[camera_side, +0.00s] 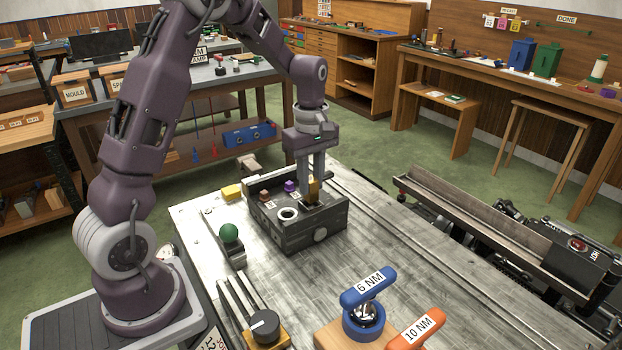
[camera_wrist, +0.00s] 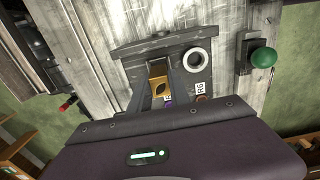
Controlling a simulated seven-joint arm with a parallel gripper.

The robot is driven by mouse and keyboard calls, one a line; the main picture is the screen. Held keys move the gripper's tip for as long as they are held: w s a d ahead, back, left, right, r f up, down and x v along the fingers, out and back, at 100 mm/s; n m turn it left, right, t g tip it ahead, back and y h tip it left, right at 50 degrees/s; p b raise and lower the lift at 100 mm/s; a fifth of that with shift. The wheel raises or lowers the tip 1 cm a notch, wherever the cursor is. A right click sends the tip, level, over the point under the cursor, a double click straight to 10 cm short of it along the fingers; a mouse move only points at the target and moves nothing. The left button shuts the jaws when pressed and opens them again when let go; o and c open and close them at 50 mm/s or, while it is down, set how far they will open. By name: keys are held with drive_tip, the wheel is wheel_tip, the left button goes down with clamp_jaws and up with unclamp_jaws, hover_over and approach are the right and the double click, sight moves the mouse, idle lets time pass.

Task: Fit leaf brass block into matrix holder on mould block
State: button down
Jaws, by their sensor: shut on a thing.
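My gripper (camera_side: 313,198) points down over the dark mould block (camera_side: 312,238) and is shut on the brass block (camera_side: 314,187). In the wrist view the brass block (camera_wrist: 159,86) shows a dark leaf shape on its face between the two fingers (camera_wrist: 160,78). The block is at or just above the right part of the mould block's top, by the dark matrix holder (camera_side: 309,205). The fingers partly hide the holder, and I cannot tell whether the block is seated in it. A white ring (camera_side: 288,214) lies on the top, left of my gripper.
A green knob (camera_side: 229,232) stands to the left. Blue and orange torque handles (camera_side: 369,287) are in front. The metal bench is clear to the right.

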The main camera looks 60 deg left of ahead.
sight(311, 179)
drive_tip(key=shift+f, duration=1.2)
drive_tip(key=c, duration=1.1)
unclamp_jaws()
wheel_tip(311, 179, up, 7)
drive_tip(key=shift+r, duration=0.1)
drive_tip(key=s+d+r+m+t, duration=0.3)
drive_tip(key=s+d+r+m, duration=0.6)
drive_tip(key=s+d+r, duration=0.15)
drive_tip(key=s+d+m+t, duration=0.1)
drive_tip(key=s+m, duration=0.2)
drive_tip(key=s, duration=0.1)
drive_tip(key=s+d+f+m, duration=0.1)
drive_tip(key=s+m, duration=0.2)
drive_tip(key=s, duration=0.1)
drive_tip(key=s+d+m+t, duration=0.1)
drive_tip(key=s+m, duration=0.2)
drive_tip(key=s, duration=0.2)
drive_tip(key=shift+d+f+t, duration=0.2)
drive_tip(key=shift+d+t, duration=0.1)
